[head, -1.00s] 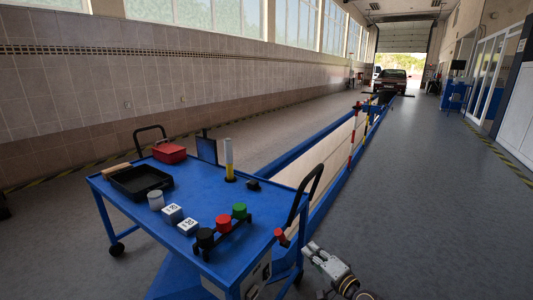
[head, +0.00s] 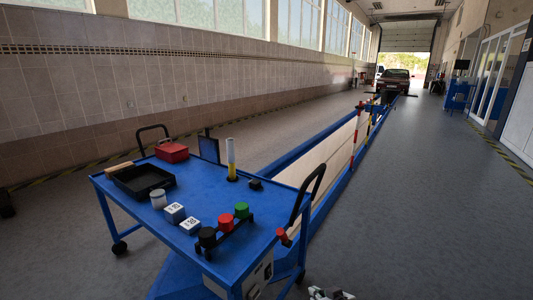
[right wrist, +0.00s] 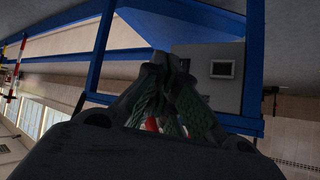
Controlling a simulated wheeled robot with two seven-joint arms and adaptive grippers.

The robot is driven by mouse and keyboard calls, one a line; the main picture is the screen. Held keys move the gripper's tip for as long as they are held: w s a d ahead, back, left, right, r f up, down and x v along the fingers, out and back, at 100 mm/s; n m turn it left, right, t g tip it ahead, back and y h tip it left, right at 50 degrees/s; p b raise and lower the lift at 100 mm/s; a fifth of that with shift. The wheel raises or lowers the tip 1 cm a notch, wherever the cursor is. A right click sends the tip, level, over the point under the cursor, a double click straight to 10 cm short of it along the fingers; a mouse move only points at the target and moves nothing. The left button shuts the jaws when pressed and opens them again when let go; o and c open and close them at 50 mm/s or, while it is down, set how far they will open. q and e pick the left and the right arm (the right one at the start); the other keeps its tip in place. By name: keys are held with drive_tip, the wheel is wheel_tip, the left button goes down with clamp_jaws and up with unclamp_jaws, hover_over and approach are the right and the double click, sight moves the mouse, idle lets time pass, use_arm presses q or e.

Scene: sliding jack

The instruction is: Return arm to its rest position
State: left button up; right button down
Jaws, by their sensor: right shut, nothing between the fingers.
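My right gripper (head: 330,294) shows only as a small part at the bottom edge of the head view, on the floor side to the right of the blue cart (head: 205,188). In the right wrist view the right gripper (right wrist: 172,70) has its fingers together, shut and empty. Behind the fingers are the cart's blue frame (right wrist: 252,60) and a grey box (right wrist: 207,72) with a dark square on it; the fingers appear apart from both. My left gripper is not in view.
On the cart are a black tray (head: 142,179), a red box (head: 172,152), white-and-blue cubes (head: 175,213), a yellow-white cylinder (head: 231,160) and red, green and black knobs (head: 225,223). A blue-railed pit (head: 330,160) runs behind. The grey floor (head: 430,200) at right is clear.

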use_arm(q)
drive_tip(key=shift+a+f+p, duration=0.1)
drive_tip(key=shift+p, duration=0.45)
use_arm(e)
drive_tip(key=s+f+g, duration=0.2)
drive_tip(key=s+f, duration=0.4)
drive_tip(key=s, duration=0.4)
drive_tip(key=s+a+f+m+g, duration=0.1)
drive_tip(key=s+f+g, duration=0.1)
drive_tip(key=s+f, duration=0.5)
drive_tip(key=s, duration=0.3)
drive_tip(key=shift+a+f+m+h, duration=0.15)
drive_tip(key=shift+a+m+h, duration=0.15)
use_arm(q)
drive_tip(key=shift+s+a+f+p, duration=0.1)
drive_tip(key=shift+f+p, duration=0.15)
drive_tip(key=shift+p, duration=0.55)
use_arm(e)
drive_tip(key=shift+d+f, duration=0.1)
drive_tip(key=shift+f, duration=0.2)
